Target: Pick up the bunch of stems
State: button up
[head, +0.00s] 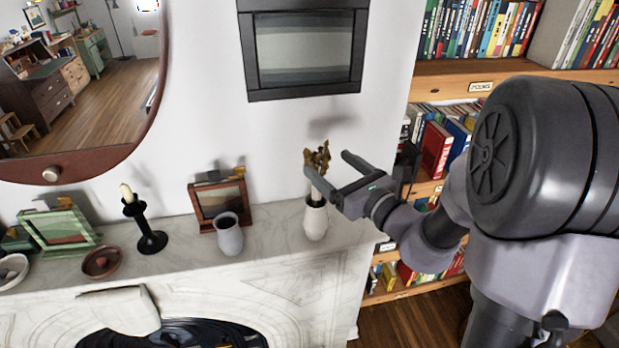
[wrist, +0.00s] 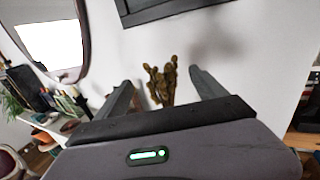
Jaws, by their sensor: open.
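The bunch of stems (head: 316,158) is brown and dried-looking. It stands upright in a pale ribbed vase (head: 316,222) near the right end of the marble mantel. My gripper (head: 326,163) is open at the height of the bunch, just right of it, with one finger crossing in front of its lower part. In the wrist view, the bunch (wrist: 161,85) shows between the two open fingers of my gripper (wrist: 162,78). I cannot tell how deep it sits between them or whether a finger touches it. The vase is hidden in the wrist view.
On the mantel (head: 275,240) stand a grey-blue vase (head: 229,238), a small picture frame (head: 219,203), a black candlestick (head: 146,232) and a brown bowl (head: 102,263). A dark frame (head: 304,50) hangs above. A bookshelf (head: 480,80) stands to the right.

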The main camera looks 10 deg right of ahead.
aim_at(325, 161)
jog(key=p+x, duration=0.2)
jog(key=x, duration=0.4)
jog(key=shift+s+d, duration=0.15)
jog(key=c, duration=0.4)
grip_shut()
